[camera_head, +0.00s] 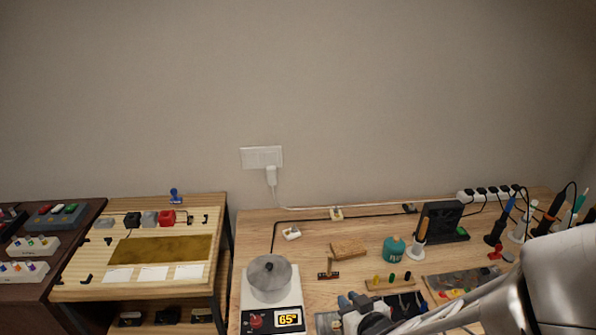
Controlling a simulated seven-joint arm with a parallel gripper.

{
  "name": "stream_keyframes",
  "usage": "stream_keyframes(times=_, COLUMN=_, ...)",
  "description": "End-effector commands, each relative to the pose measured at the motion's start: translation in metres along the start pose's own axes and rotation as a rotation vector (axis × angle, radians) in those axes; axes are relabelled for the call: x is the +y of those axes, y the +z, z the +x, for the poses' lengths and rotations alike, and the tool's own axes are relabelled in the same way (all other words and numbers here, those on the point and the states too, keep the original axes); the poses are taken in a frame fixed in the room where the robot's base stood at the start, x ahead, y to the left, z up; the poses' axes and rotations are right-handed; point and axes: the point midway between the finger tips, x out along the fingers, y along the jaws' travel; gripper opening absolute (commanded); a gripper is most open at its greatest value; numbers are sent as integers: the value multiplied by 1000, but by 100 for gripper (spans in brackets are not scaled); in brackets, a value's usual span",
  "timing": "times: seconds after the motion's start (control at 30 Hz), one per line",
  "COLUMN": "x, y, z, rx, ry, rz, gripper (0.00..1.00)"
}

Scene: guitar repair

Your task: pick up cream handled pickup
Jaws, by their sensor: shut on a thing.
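My arm reaches in from the lower right over the wooden bench. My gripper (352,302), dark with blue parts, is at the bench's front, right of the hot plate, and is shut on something. The held thing is too small and hidden to make out. I cannot pick out the cream handled pickup with certainty. A small cream-white piece (292,233) lies at the back left of the bench, and another small cream piece (336,213) sits near the back edge; both are apart from my gripper.
A brown block (348,248), teal jar (394,249) and small wooden rack (390,282) stand behind. Soldering tools (497,229) crowd the right. A second table (75,267) is left.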

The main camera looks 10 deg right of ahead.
Motion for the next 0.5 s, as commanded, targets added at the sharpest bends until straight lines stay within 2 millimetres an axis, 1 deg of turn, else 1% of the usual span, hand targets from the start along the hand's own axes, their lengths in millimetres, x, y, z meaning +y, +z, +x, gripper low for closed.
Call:
stream_keyframes(times=0.03, x=-2, y=2, z=-7, rx=1, ry=1, rz=0, gripper=0)
stream_keyframes(times=0.1, x=-3, y=4, z=-12, rx=1, ry=0, rz=0, gripper=0)
stream_keyframes(times=0.5, x=-6, y=7, z=-26, rx=2, ry=0, rz=0, gripper=0)
